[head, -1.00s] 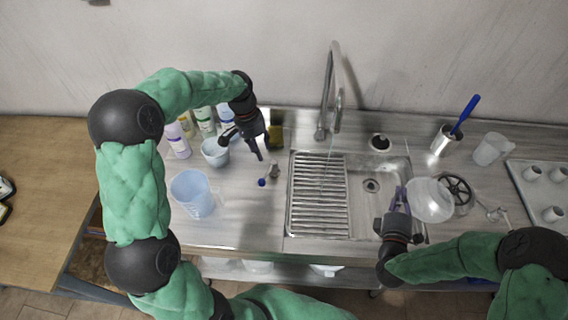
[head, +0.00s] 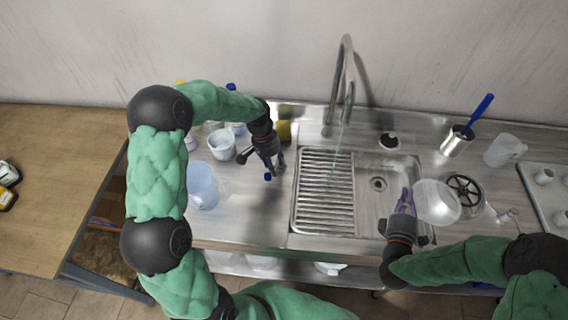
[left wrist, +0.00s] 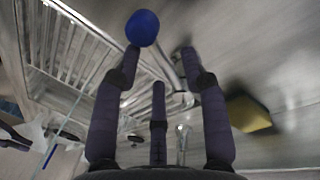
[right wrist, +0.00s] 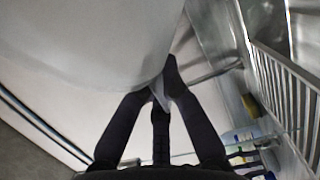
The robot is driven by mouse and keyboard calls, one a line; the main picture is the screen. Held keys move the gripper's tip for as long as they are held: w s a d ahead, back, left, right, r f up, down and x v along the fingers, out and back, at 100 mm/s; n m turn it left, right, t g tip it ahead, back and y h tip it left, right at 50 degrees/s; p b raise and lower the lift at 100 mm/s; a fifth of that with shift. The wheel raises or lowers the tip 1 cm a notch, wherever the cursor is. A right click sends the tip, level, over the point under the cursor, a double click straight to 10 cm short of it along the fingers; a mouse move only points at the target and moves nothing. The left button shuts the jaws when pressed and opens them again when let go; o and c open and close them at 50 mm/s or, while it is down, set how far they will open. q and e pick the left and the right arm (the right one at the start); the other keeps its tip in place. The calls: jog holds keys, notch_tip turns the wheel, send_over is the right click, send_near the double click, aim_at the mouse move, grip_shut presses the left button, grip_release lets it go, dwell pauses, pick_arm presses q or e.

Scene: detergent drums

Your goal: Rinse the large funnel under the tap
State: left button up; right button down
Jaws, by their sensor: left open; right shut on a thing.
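The large funnel (head: 437,203), translucent white, is held at the right edge of the sink (head: 396,166) by my right gripper (head: 408,193), which is shut on it. In the right wrist view the funnel (right wrist: 85,40) fills the upper left, and its far side is hidden. The grey tap (head: 333,98) arches up behind the sink. A thin pale line like running water drops from its spout towards the ribbed drainer. My left gripper (head: 275,168) is open left of the sink, close to a small blue ball-shaped knob (head: 267,177). The knob (left wrist: 142,27) also shows beyond its fingers in the left wrist view.
A blue jug (head: 202,187) and a pale cup (head: 221,145) stand left of the sink, beside bottles partly behind my left arm. A yellow sponge-like block (head: 284,131) lies behind my left gripper. A metal cup (head: 457,141) with a blue-handled brush and a clear jug (head: 503,150) stand right.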

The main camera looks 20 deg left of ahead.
pick_arm(q)
grip_shut()
jog(key=shift+d+n, duration=0.55)
jog(key=shift+n, duration=0.65)
jog(key=shift+d+n+t, duration=0.4)
jog(key=shift+d+n, duration=0.05)
jog(key=shift+n, duration=0.65)
grip_release()
